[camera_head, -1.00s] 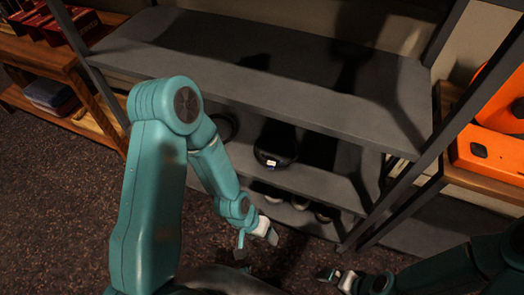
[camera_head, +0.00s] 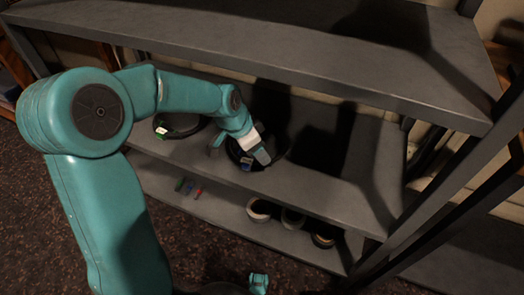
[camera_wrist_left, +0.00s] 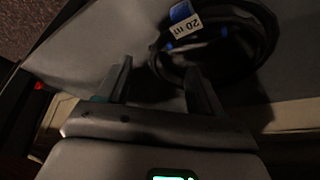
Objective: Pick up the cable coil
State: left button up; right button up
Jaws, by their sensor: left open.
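A black cable coil (camera_head: 246,164) with blue ties and a white tag lies on the middle shelf of the grey rack. In the left wrist view the coil (camera_wrist_left: 262,50) is at the upper right, and its tag reads 20 m.
The top shelf (camera_head: 300,62) overhangs my left arm. The lower shelf holds several tape rolls (camera_head: 260,209) and small coloured pens (camera_head: 189,187). A rack post stands at right.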

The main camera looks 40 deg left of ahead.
pick_arm(q)
jog(key=x, duration=0.1)
jog(key=b+x, duration=0.1)
jog(key=shift+w+a+f, duration=0.1)
jog(key=shift+w+f, duration=0.05)
jog(key=shift+f, duration=0.15)
jog(key=b+x, duration=0.2)
jog(key=x, duration=0.2)
jog(key=shift+w+f, duration=0.2)
jog(key=shift+w, duration=0.1)
jog(key=shift+d+r, duration=0.1)
jog(key=shift+d, duration=0.15)
pick_arm(e)
jog(key=f, duration=0.1)
jog(key=w+f, duration=0.1)
jog(key=f, duration=0.1)
jog(key=shift+d+f, duration=0.1)
jog(key=shift+d, duration=0.05)
pick_arm(q)
jog(key=shift+w, duration=0.1)
grip_shut()
